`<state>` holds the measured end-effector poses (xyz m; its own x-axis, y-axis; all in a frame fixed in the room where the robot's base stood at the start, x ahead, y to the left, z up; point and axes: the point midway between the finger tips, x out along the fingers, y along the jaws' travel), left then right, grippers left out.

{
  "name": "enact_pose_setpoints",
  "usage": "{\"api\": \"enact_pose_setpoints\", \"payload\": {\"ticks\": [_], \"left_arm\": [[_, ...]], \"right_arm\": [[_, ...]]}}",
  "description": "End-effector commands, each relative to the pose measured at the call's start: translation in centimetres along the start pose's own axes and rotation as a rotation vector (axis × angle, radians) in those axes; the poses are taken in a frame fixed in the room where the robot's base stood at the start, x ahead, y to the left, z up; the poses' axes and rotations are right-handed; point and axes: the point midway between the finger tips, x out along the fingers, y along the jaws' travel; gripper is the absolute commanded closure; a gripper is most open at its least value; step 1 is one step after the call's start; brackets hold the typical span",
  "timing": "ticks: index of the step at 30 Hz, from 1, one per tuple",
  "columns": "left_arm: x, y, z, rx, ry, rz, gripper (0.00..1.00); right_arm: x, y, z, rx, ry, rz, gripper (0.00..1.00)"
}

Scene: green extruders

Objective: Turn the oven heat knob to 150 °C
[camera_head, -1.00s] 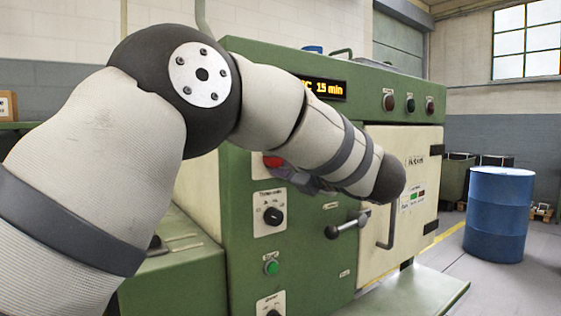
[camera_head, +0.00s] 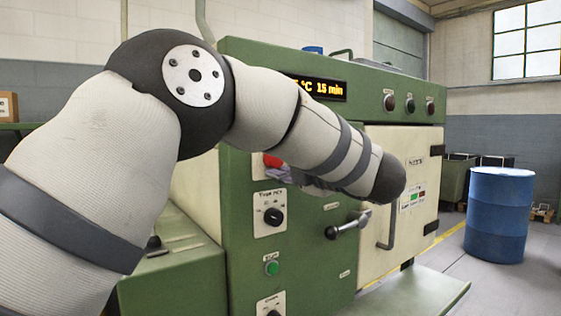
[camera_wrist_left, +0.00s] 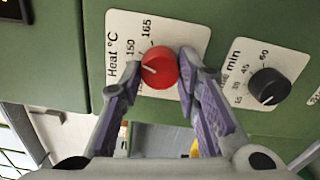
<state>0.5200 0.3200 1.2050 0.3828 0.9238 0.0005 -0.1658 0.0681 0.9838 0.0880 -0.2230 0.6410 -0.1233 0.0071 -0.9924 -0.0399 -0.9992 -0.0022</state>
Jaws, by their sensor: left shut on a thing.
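The red heat knob (camera_wrist_left: 159,69) sits on a white "Heat °C" plate (camera_wrist_left: 116,26) with 150 and 165 printed on it. A white mark on the knob points to the left side in the left wrist view; the exact setting is hard to read. My left gripper (camera_wrist_left: 160,74) is shut on the knob, one finger on each side. My right gripper is not in view.
A black timer knob (camera_wrist_left: 269,86) is right of the heat knob in the left wrist view. Below, in the head view, are a green button (camera_head: 271,268) and a door lever (camera_head: 348,225) sticking out. A blue barrel (camera_head: 497,215) stands to the right.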

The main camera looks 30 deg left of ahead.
Motion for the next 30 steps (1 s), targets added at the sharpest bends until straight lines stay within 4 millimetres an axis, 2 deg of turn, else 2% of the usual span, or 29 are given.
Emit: {"api": "enact_pose_setpoints", "payload": {"ticks": [12, 13, 15, 16, 25, 28, 30], "left_arm": [[0.0, -0.2, 0.0, 0.009, 0.002, -0.003, 0.98], [0.0, -0.2, 0.0, 0.009, 0.002, -0.003, 0.68], [0.0, -0.2, 0.0, 0.009, 0.002, -0.003, 0.52], [0.0, -0.2, 0.0, 0.008, 0.001, -0.003, 0.50], [-0.3, -0.1, 0.0, 0.006, 0.000, -0.001, 0.50], [-1.8, -0.1, 0.1, 0.007, -0.003, 0.000, 0.50], [-3.6, -0.1, 0.1, 0.008, -0.004, 0.000, 0.50]], "right_arm": [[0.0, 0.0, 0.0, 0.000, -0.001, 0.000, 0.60], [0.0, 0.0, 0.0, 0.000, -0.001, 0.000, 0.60], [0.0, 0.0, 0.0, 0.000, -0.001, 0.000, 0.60], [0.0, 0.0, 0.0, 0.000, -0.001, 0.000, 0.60], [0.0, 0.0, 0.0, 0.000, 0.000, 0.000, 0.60], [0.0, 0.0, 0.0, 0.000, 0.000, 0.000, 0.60], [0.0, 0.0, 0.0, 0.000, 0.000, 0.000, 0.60]]}}
